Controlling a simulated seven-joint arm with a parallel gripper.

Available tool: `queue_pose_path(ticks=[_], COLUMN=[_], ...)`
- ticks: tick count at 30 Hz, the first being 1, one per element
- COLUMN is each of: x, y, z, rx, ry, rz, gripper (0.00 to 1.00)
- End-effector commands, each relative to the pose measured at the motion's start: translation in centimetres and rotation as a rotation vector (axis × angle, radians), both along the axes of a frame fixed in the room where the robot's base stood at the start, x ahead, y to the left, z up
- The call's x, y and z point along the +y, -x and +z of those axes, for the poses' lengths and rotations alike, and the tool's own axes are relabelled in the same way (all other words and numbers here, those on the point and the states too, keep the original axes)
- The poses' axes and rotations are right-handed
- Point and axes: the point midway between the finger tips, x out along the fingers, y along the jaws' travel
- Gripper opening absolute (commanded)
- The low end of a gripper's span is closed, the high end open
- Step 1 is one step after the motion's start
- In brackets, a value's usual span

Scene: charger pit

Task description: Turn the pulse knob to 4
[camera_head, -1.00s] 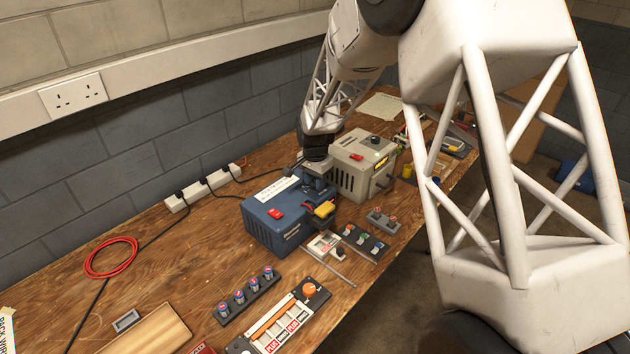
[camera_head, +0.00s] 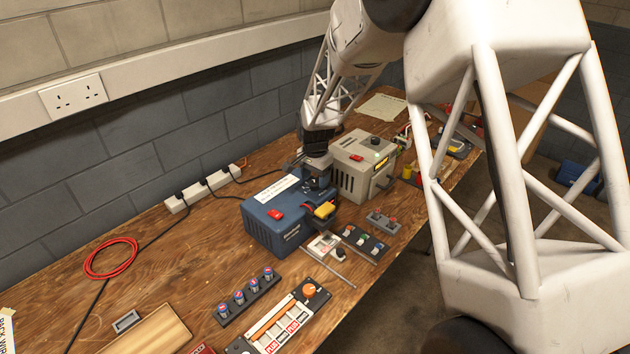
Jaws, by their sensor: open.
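My gripper (camera_head: 319,184) points down at the back right of the blue charger box (camera_head: 272,224), beside the grey-beige box. Its dark fingers are small and overlap the box top, so I cannot tell whether they touch anything. No "pulse" label is readable. A dark round knob (camera_head: 376,141) sits on top of the grey-beige box (camera_head: 352,181). An orange knob (camera_head: 309,290) sits on a panel at the front. Any knob on the blue box under my gripper is hidden, and no knob setting is readable.
A yellow connector (camera_head: 324,209) sits at the blue box's right side. Small switch blocks (camera_head: 365,243) and a strip of blue-capped parts (camera_head: 247,296) lie in front. A red cable coil (camera_head: 111,257) lies left. The wooden bench (camera_head: 175,258) is clear between coil and blue box.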

Motion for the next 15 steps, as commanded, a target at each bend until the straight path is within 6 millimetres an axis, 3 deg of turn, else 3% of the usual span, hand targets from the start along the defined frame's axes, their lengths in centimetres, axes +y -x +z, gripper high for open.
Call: queue_pose_path(ticks=[9,15], x=[0.0,0.0], y=[0.0,0.0], z=[4.1,5.8], rx=[-0.003,-0.002], ry=[0.0,-0.001], rz=[0.0,0.0], gripper=[0.61,0.61])
